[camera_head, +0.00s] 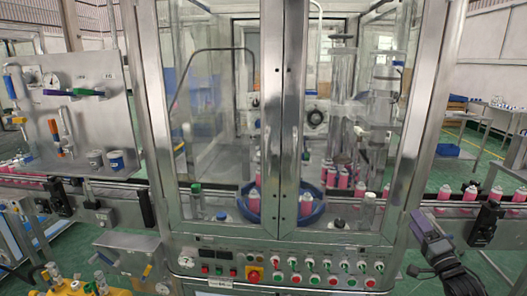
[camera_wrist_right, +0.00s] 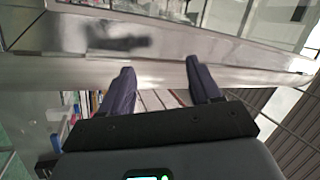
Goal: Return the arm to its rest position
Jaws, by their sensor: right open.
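My right gripper (camera_head: 424,232) is at the lower right of the head view, in front of the machine's right post and below the conveyor level. In the right wrist view its two dark fingers (camera_wrist_right: 162,84) are apart with nothing between them. A metal frame beam of the machine (camera_wrist_right: 180,72) lies beyond the fingertips; I cannot tell how close it is. My left gripper is in neither view.
The crimping machine (camera_head: 283,235) stands in front with its glass doors closed. Pink cans (camera_head: 468,197) stand on the conveyor at the right, near my right gripper. A control panel (camera_head: 300,272) with buttons runs below the doors. A gauge board (camera_head: 75,100) stands at the left.

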